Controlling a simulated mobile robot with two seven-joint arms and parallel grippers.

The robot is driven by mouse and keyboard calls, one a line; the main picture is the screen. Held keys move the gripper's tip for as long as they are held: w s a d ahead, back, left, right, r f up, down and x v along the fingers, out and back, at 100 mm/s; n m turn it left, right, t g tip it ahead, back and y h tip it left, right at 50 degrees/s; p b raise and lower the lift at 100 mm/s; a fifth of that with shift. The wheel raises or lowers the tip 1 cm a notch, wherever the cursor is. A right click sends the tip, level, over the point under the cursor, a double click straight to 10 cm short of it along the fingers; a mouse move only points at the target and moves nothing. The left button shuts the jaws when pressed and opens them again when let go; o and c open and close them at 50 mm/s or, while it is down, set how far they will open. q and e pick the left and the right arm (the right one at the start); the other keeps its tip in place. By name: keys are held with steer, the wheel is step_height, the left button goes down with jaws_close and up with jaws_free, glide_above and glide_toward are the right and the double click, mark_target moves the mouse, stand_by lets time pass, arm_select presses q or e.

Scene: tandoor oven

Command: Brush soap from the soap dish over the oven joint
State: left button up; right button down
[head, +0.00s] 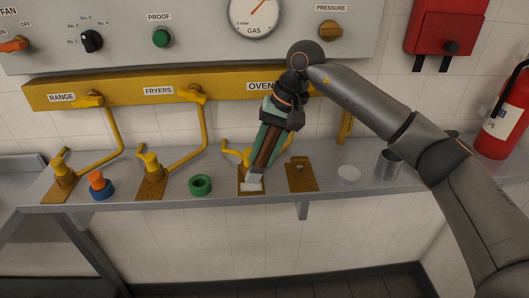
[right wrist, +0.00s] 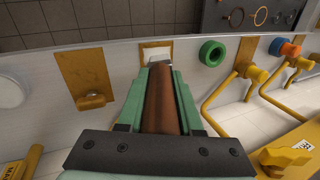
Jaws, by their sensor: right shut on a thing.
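My right gripper (head: 261,161) is shut on a brush with a brown handle (right wrist: 160,95) and pale bristles (head: 253,183). The brush points down, its bristles at or just above a brown-edged plate (head: 244,191) below the OVEN label; I cannot tell whether they touch. A yellow oven pipe piece (head: 238,151) shows just left of the gripper; the joint itself is mostly hidden by the gripper and brush. A round white dish (head: 348,174), likely the soap dish, sits on the shelf to the right. It also shows at the left edge in the right wrist view (right wrist: 12,88). My left gripper is not in view.
A brown plate with a fitting (head: 301,175) lies right of the brush, a green ring (head: 200,185) left of it. A metal cup (head: 388,162) stands near my right arm. Yellow FRYERS (head: 202,130) and RANGE pipes (head: 105,140) rise at left. A fire extinguisher (head: 505,115) is at right.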

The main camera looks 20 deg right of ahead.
step_height(320, 180, up, 7)
steer(key=p, duration=0.5)
steer(key=shift+r, duration=0.1)
steer(key=shift+f, duration=0.2)
steer(key=s+f+n, duration=0.2)
steer(key=s+f, duration=0.3)
steer(key=s, duration=0.3)
steer(key=s+d+f+n+g, duration=0.1)
steer(key=s+f+n, duration=0.1)
steer(key=s+f, duration=0.4)
steer(key=shift+s+g, duration=0.3)
steer(key=shift+s, duration=0.55)
